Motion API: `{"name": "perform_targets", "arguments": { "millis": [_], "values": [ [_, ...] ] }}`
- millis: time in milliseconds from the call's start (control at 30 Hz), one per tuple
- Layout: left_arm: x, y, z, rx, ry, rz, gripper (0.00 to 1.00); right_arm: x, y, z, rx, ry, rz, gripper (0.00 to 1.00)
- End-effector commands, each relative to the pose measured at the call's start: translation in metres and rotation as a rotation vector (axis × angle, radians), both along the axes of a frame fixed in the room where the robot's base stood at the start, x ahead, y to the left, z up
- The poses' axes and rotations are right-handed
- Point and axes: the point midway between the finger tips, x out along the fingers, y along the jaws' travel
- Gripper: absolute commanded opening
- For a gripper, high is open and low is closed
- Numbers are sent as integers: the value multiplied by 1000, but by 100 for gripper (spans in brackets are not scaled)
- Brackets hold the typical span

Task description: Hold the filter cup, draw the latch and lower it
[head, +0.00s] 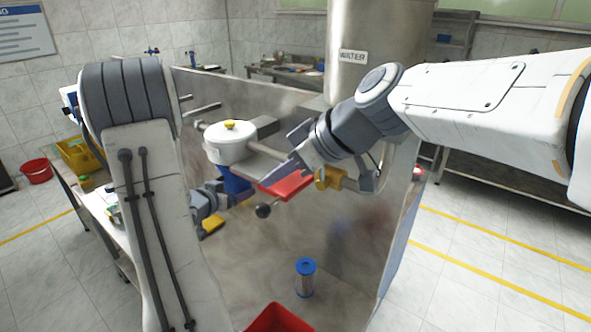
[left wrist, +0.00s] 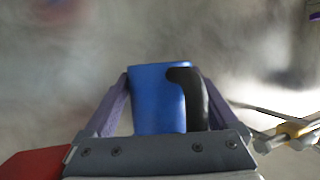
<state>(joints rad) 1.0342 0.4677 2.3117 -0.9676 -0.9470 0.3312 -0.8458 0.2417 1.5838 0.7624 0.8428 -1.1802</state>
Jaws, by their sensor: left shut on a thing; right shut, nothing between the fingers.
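The blue filter cup (head: 236,182) hangs just below the white round housing with a yellow knob (head: 230,146). My left gripper (head: 226,192) is shut on the cup. In the left wrist view the blue cup (left wrist: 158,98) stands between both fingers of my left gripper (left wrist: 160,105), its black handle (left wrist: 194,98) towards the right finger. My right gripper (head: 287,164) is shut and empty, close above the red part (head: 289,188) beside the housing; whether they touch cannot be told. A black ball knob (head: 264,211) sits below the red part. Which part is the latch is unclear.
A yellow fitting (head: 330,178) sits on the pipe to the right. The steel panel (head: 340,250) stands behind the cup. A blue-capped cartridge (head: 306,278) and a red bin (head: 276,319) stand lower down. A steel tank (head: 372,40) rises behind my right arm.

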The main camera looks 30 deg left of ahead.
Motion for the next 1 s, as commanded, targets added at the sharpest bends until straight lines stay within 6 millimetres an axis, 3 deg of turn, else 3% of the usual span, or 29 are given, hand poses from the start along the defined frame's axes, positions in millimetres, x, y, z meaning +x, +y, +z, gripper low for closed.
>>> {"name": "perform_targets", "arguments": {
  "millis": [500,833,1000],
  "values": [
    [0,0,-21,2,-2,1,28,0,0,-18,0,0,0,0],
    [0,0,-20,2,-2,1,28,0,0,-17,0,0,0,0],
    [-10,2,-21,2,-2,3,28,0,0,-16,0,0,0,0]
  ]
}}
